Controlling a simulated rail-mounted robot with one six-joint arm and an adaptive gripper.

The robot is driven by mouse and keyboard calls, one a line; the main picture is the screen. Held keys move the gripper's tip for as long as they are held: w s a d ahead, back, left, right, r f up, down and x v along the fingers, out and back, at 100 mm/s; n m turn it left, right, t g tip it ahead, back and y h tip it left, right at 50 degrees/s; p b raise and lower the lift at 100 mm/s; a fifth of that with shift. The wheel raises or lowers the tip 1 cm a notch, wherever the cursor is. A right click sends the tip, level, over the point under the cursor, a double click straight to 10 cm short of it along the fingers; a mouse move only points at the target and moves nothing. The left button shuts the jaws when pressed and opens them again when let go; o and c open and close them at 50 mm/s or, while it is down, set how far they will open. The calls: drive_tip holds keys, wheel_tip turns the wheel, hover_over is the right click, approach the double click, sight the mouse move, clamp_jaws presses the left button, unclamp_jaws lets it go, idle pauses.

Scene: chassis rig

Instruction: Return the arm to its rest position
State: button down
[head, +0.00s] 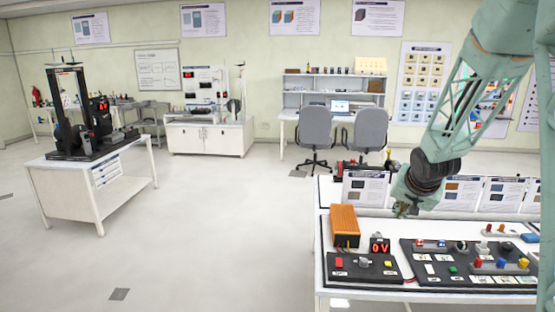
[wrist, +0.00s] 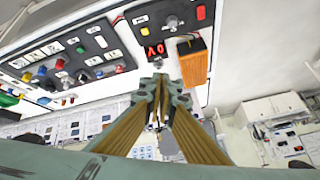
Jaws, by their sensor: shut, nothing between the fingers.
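My arm hangs in from the upper right in the head view, with my gripper (head: 403,209) above the back part of the white workbench (head: 335,290). In the wrist view my gripper (wrist: 160,80) is shut, its two fingers meeting near the middle of the picture with nothing between them. An orange box (head: 344,224) stands on the bench to the left of my gripper; it also shows in the wrist view (wrist: 193,65). My gripper is apart from the bench items.
A black panel with a red 0 V display (head: 380,245) and a larger black switch panel (head: 470,262) lie on the bench. Information cards (head: 366,190) stand behind. Two grey chairs (head: 316,130) and a left-hand white table (head: 95,190) stand farther off. The floor between is clear.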

drive_tip(key=s+a+r+n+g, duration=0.1)
drive_tip(key=s+a+r, duration=0.35)
drive_tip(key=s, duration=0.35)
drive_tip(key=s+a+r+n, duration=0.1)
drive_tip(key=s+a+r, duration=0.2)
drive_tip(key=s+r, duration=0.35)
drive_tip(key=s+a+r+n+g, duration=0.1)
drive_tip(key=s+a+r, duration=0.25)
drive_tip(key=s, duration=0.65)
drive_tip(key=s+a+n, duration=0.1)
drive_tip(key=s+a, duration=0.2)
drive_tip(key=s, duration=0.7)
drive_tip(key=s+a+r+n+g+y, duration=0.1)
drive_tip(key=s+a, duration=0.2)
drive_tip(key=s, duration=0.7)
drive_tip(key=s+a+n+b, duration=0.1)
drive_tip(key=s+a, duration=0.2)
drive_tip(key=s, duration=0.7)
drive_tip(key=shift+s+a+r+y, duration=0.15)
drive_tip(key=shift+s+r+y, duration=0.1)
drive_tip(key=shift+y, duration=0.15)
